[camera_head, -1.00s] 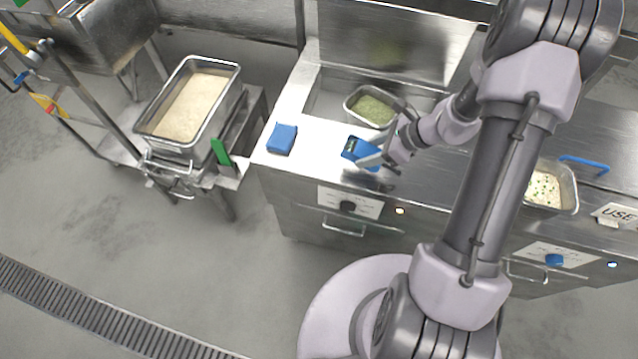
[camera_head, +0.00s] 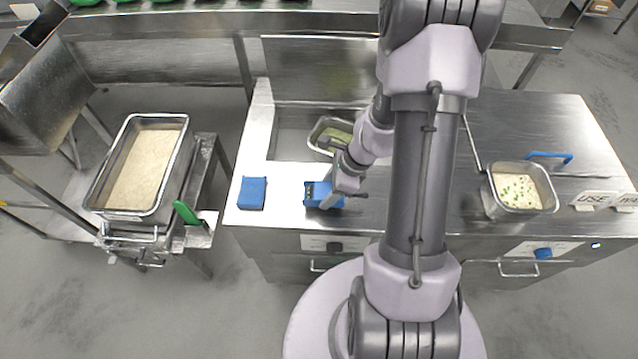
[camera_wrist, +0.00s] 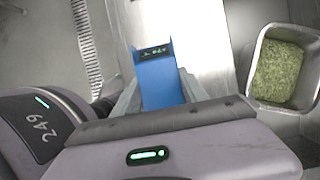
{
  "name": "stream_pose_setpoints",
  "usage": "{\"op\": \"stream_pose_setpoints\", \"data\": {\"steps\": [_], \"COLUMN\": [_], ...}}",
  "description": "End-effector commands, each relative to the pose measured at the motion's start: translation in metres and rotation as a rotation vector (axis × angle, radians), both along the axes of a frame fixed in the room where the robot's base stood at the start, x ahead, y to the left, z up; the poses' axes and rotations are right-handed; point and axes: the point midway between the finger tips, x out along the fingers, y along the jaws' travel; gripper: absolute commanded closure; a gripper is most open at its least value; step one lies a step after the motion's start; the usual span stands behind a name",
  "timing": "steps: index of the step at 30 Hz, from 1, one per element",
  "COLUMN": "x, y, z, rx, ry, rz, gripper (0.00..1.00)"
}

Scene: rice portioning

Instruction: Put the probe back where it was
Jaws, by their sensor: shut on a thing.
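The probe, a blue boxy device with a small dark display (camera_head: 318,194), is in my gripper (camera_head: 335,195) over the front part of the steel counter. In the wrist view the probe (camera_wrist: 160,80) sits between the two fingers of my gripper (camera_wrist: 158,92), with its lit display facing the camera. My gripper is shut on it. Whether the probe touches the counter is hard to tell. A plain blue block (camera_head: 252,193) sits on the counter to the left of the probe, with a gap between them.
A pan of green food (camera_head: 335,135) sits in the counter behind my gripper; it also shows in the wrist view (camera_wrist: 283,72). A pan of white food with green bits (camera_head: 519,190) is at right. A large rice pan (camera_head: 140,170) stands on a cart at left. Bare counter lies around the probe.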

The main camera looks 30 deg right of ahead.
Motion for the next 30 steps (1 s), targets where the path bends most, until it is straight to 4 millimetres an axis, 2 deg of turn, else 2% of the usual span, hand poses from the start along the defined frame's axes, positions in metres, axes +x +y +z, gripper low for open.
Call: {"op": "stream_pose_setpoints", "data": {"steps": [1,4,11,15,16,18,19,27,30], "x": [-0.001,-0.003,-0.004,-0.004,-0.004,-0.004,-0.004,-0.004,-0.004], "y": [0.001,0.002,0.003,0.003,0.003,0.003,0.003,0.003,0.001], "z": [-0.014,-0.035,-0.031,-0.036,-0.035,-0.034,-0.034,-0.034,-0.024], "rx": [0.001,0.002,0.001,0.001,0.001,0.001,0.001,0.001,0.001], "ry": [0.001,0.001,0.0,0.0,0.001,0.001,0.0,0.0,0.0], "rz": [-0.003,-0.007,-0.008,-0.008,-0.008,-0.008,-0.008,-0.008,-0.009], "gripper": [0.9,0.9,0.9,0.9,0.45,0.32,0.28,0.28,0.28]}}
